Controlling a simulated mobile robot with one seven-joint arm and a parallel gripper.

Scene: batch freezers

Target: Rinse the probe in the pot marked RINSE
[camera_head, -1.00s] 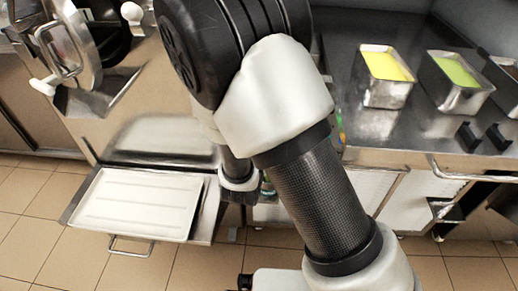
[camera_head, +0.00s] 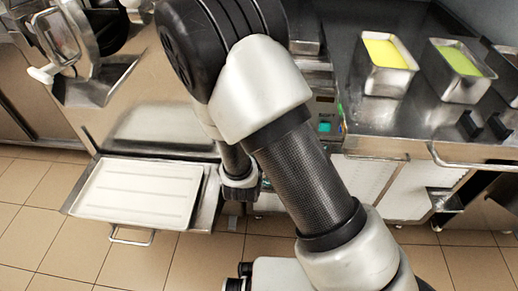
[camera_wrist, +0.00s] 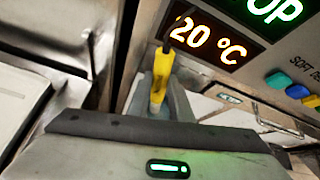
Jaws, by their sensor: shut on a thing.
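In the wrist view my gripper (camera_wrist: 160,95) is shut on the yellow probe (camera_wrist: 158,78), which sits between the two grey fingers. A dark tip shows at the probe's upper end. The rest of the probe is hidden by the fingers and my gripper's body. In the head view my arm covers the middle, and I cannot make out the probe there. I see no pot marked RINSE in either view.
A freezer panel with a lit display (camera_wrist: 210,40) reading about 20 °C and several coloured buttons (camera_wrist: 278,79) is close beside my gripper. A white tray (camera_head: 135,192) juts out low at left. Metal tubs with yellow (camera_head: 387,54) and green (camera_head: 458,60) contents stand at right.

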